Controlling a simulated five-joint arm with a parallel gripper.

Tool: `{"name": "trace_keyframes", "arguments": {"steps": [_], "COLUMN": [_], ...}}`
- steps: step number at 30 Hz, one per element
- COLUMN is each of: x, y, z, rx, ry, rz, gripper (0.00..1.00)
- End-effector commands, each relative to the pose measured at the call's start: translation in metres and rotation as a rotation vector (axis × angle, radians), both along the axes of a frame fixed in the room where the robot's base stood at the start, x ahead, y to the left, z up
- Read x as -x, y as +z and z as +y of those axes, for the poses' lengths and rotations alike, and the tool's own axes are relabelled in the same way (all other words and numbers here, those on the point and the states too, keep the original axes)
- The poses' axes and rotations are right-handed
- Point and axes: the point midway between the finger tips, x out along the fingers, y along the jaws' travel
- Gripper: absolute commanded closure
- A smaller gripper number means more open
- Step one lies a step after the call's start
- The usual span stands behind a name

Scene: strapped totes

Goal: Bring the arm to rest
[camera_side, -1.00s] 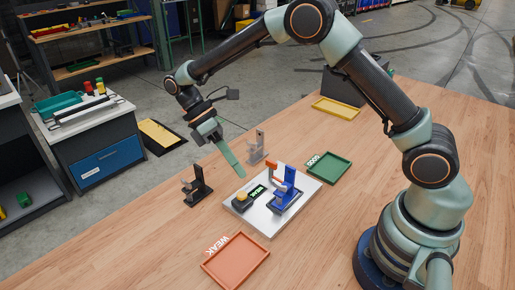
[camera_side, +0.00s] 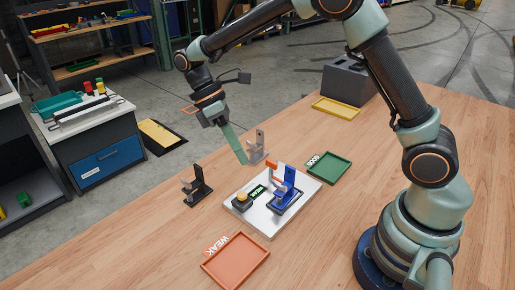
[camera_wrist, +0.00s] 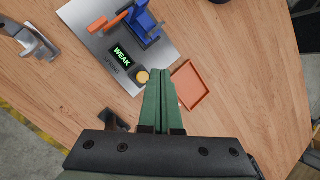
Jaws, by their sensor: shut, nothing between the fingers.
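My gripper (camera_side: 236,146) has green fingers that are closed together with nothing between them. It hangs in the air above the far left side of the silver plate (camera_side: 270,228), pointing down. In the wrist view my gripper (camera_wrist: 160,74) shows its fingers side by side, the tips over the plate's edge near a yellow knob (camera_wrist: 142,76). The plate carries a blue fixture with an orange-red handle (camera_side: 288,192), and a dark unit with a display (camera_side: 257,191); in the wrist view the display (camera_wrist: 123,55) reads WEAK in green.
An orange WEAK tray (camera_side: 236,262) lies at the front, a green GOOD tray (camera_side: 328,169) right of the plate. A yellow tray (camera_side: 336,108) and grey block (camera_side: 348,80) stand at the back. A black stand (camera_side: 197,186) and grey stand (camera_side: 258,148) flank the fingers.

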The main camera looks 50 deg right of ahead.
Motion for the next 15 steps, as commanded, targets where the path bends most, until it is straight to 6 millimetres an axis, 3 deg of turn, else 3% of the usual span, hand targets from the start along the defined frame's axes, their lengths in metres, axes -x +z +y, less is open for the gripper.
{"name": "trace_keyframes", "arguments": {"steps": [6, 15], "x": [0.010, 0.035], "y": [0.044, 0.084], "z": [-0.020, -0.046], "rx": [0.013, 0.003], "ry": [-0.176, -0.432], "rz": [-0.231, -0.526], "gripper": [1.00, 1.00]}}
